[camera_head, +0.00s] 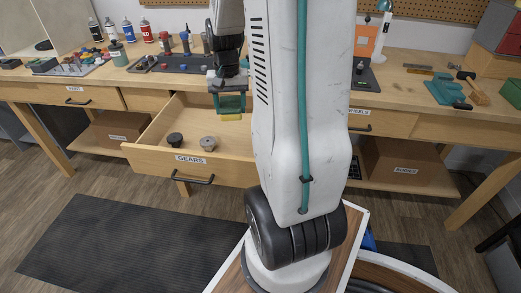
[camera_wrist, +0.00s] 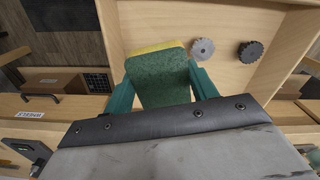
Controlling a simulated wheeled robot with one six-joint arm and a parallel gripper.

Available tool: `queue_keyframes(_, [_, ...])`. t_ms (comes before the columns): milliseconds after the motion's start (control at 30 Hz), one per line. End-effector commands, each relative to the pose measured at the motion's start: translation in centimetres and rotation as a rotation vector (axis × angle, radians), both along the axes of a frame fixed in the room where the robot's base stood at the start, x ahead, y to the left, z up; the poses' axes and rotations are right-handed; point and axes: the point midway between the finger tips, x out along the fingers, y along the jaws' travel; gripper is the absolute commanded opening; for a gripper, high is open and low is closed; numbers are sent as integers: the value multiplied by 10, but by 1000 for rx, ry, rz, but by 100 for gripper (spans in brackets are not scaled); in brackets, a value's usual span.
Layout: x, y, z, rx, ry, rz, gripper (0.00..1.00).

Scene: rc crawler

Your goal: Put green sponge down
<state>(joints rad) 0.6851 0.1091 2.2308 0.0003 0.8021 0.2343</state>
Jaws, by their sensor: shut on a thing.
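My gripper (camera_head: 229,103) is shut on the green sponge, its teal fingers on either side of it. The sponge (camera_wrist: 158,78) has a green scouring face and a yellow layer, which shows at its far edge in the wrist view. In the head view the yellow part of the sponge (camera_head: 231,117) shows below the fingers. The gripper holds it over the open drawer labelled GEARS (camera_head: 150,156). I cannot tell exactly how high it is above the drawer floor.
In the drawer lie a dark gear (camera_head: 174,140) and a grey gear (camera_head: 208,143), left of the sponge in the head view. The drawer floor around them is bare. The workbench (camera_head: 400,88) behind carries bottles, tool trays and a teal cloth-like item (camera_head: 445,91).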

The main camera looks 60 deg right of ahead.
Motion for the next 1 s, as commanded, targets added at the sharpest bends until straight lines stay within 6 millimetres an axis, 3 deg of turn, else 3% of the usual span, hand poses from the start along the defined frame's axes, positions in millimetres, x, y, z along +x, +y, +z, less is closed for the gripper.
queue_keyframes(33, [-7,-6,-22,7,8,-58,33])
queue_keyframes(100, [-13,-13,-46,6,7,-132,33])
queue_keyframes(400, [-27,-22,-112,4,5,-261,33])
queue_keyframes(1000, [-27,-23,-182,2,3,-259,33])
